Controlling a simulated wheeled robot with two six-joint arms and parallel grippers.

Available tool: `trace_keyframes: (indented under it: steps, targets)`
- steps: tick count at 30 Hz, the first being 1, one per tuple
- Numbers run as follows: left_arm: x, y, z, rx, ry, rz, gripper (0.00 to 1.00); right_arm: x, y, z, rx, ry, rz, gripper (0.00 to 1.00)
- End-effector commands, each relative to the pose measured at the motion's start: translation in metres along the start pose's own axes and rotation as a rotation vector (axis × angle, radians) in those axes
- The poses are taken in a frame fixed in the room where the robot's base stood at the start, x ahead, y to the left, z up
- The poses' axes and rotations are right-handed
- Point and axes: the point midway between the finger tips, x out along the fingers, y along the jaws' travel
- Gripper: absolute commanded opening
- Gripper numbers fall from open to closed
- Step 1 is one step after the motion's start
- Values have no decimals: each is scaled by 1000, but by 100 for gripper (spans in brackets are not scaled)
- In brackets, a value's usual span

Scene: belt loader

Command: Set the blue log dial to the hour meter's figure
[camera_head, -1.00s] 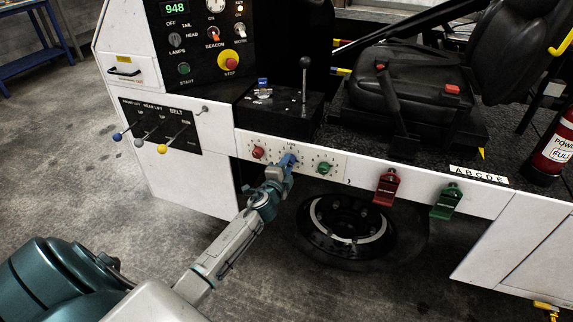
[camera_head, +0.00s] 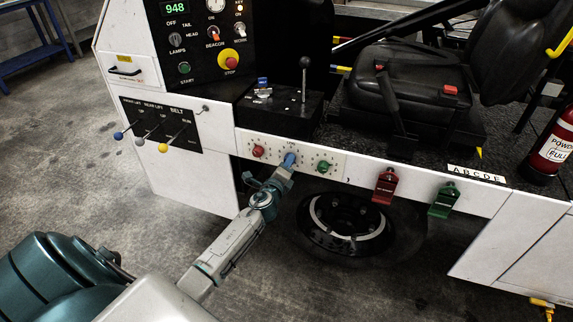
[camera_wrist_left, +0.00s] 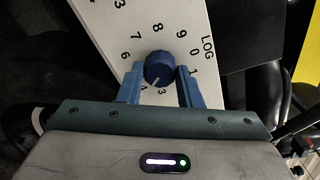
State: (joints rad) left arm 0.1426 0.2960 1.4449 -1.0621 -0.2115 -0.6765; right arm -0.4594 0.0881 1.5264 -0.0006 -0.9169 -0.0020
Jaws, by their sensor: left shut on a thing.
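The blue log dial (camera_head: 289,159) sits between a red and a green dial on a white strip of the loader's side. My left gripper (camera_head: 287,164) is shut on it, and in the left wrist view its blue fingers (camera_wrist_left: 161,84) stand on either side of the blue dial (camera_wrist_left: 158,66). Figures ring the dial under the word LOG. Its pale pointer mark points down and slightly left there, seemingly toward the 4, which the gripper partly hides. A green lit display (camera_head: 175,9) reads 948; its label is out of view. My right gripper is not in view.
The red dial (camera_head: 258,151) and green dial (camera_head: 324,167) flank the blue one closely. A red latch (camera_head: 385,186) and green latch (camera_head: 443,200) hang to the right. Levers with coloured knobs (camera_head: 163,148) stick out at left. A wheel (camera_head: 346,224) sits below.

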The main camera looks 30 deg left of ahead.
Motion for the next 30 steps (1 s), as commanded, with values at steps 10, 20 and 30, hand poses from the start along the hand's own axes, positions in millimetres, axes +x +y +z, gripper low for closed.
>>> trace_keyframes:
  steps: [10,20,30]
  targets:
    - [-1,2,-2,11,2,3,9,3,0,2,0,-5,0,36]
    - [0,1,-1,10,1,2,54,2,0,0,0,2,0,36]
    - [-11,1,-1,11,1,2,54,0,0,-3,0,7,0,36]
